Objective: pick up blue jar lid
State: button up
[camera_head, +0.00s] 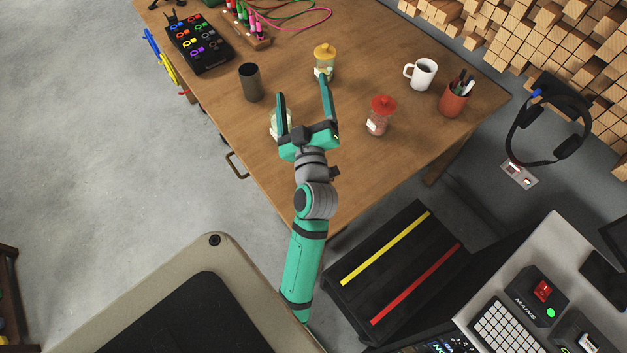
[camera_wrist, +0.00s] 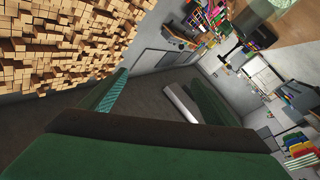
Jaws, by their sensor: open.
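My gripper (camera_head: 302,88) is open and empty, with its two green fingers spread above the wooden table (camera_head: 385,55) in the head view. A clear jar (camera_head: 273,129) is mostly hidden behind the left finger, and its lid cannot be made out. A jar with a yellow lid (camera_head: 325,50) stands beyond the right fingertip. A jar with a red lid (camera_head: 383,103) stands to the right of the gripper. I cannot make out a blue lid in either view. The wrist view shows the open fingers (camera_wrist: 165,98) and no jar that I can identify.
A dark cup (camera_head: 250,82) stands left of the gripper. A white mug (camera_head: 421,74) and a red pen cup (camera_head: 454,98) stand at the right. Bare tabletop lies between the red-lidded jar and the near edge.

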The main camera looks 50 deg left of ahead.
jog(key=s+a+r+n+g+y, duration=0.2)
jog(key=s+a+r+n+g, duration=0.2)
jog(key=s+a+n+g, duration=0.65)
jog(key=s+a+f+n+g+h, duration=0.3)
jog(key=f+n+h, duration=0.35)
jog(key=n, duration=0.65)
jog(key=w+d+f+n+h, duration=0.2)
jog(key=d+f+n+h, duration=0.4)
jog(key=f, duration=0.3)
jog(key=w+d+f+n+t+h, duration=0.1)
jog(key=w+d+f+n+h, duration=0.2)
jog(key=d, duration=0.4)
jog(key=w+d+f+t+h, duration=0.1)
jog(key=w+d+t+h, duration=0.15)
jog(key=w+d, duration=0.4)
jog(key=shift+g, duration=0.5)
jog(key=f, duration=0.3)
jog(key=d+f, duration=0.1)
jog(key=f, duration=0.3)
jog(key=s+f, duration=0.1)
jog(key=f, duration=0.2)
jog(key=shift+d+f, duration=0.15)
jog(key=shift+d, duration=0.2)
jog(key=shift+s, duration=0.1)
jog(key=c, duration=1.1)
